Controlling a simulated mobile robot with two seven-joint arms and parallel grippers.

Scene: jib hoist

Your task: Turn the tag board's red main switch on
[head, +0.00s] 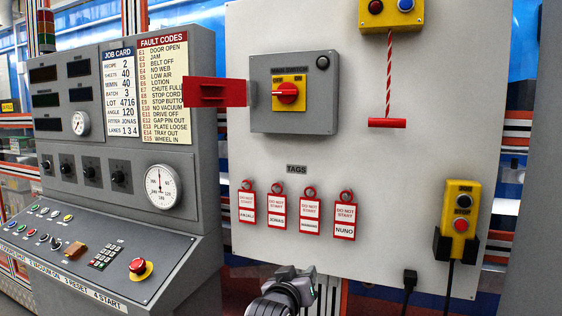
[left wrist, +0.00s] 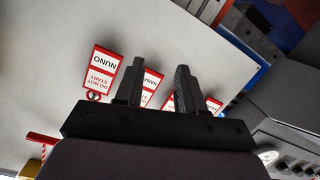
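The red main switch (head: 287,94) is a rotary knob on a yellow plate in a grey box (head: 316,118), high on the pale tag board (head: 350,170). Its handle looks roughly level; the small plate labels are hard to read. A red flap (head: 214,92) sticks out from the box's left side, clear of the knob. My left gripper (head: 300,275) is low in front of the board, below the tags and well under the switch. In the left wrist view its two fingers (left wrist: 155,88) are apart with nothing between them. My right gripper is out of view.
Several red-and-white tags (head: 344,216) hang in a row under the switch. A red pull handle (head: 387,123) hangs to its right. A yellow button pendant (head: 460,215) sits lower right. A grey console (head: 100,245) with a red stop button (head: 138,266) stands left.

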